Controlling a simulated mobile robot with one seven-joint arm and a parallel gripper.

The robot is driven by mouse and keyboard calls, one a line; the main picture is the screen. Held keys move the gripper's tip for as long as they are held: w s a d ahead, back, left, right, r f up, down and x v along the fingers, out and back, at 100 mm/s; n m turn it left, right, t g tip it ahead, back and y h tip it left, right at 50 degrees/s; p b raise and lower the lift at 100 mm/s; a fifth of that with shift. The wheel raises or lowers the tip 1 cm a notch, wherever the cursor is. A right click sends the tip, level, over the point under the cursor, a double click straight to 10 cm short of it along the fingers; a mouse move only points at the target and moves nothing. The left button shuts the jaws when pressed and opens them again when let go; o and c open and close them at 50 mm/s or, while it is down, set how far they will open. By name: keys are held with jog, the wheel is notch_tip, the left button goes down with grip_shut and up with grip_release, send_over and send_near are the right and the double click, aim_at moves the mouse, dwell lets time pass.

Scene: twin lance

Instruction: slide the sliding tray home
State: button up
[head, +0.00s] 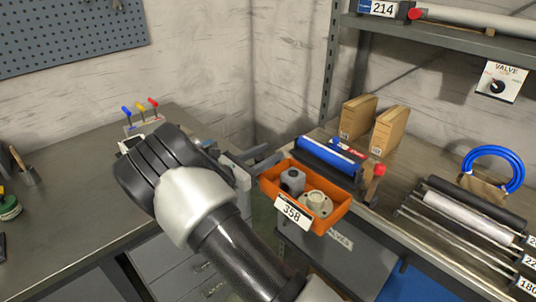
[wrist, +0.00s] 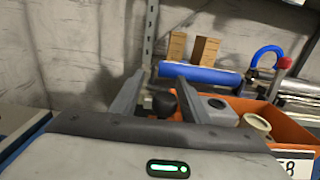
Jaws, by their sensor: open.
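The orange tray (head: 335,216) bears the label 358 (head: 292,213) and juts out past the front edge of the right-hand bench. It holds a grey block (head: 292,181) and a cream flanged part (head: 317,202). In the wrist view the orange tray (wrist: 285,125) is to the right of my fingers, with the grey block (wrist: 218,110) and flanged part (wrist: 257,124). My gripper (head: 258,168) is open beside the tray's left side; whether it touches the tray I cannot tell. In the wrist view my gripper (wrist: 160,80) has a dark rounded thing (wrist: 164,103) showing between its fingers.
A blue roller (head: 328,156) lies behind the tray, near a red knob (head: 380,169). Two cardboard boxes (head: 389,131) stand farther back. Rods (head: 463,221) and a blue ring (head: 492,168) are at right. A left bench (head: 75,215) has clear space. A shelf (head: 440,37) hangs above.

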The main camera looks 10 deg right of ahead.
jog(key=shift+s, duration=0.1)
jog(key=v, duration=1.7)
jog(key=shift+a+p, duration=0.15)
jog(key=shift+p, duration=0.25)
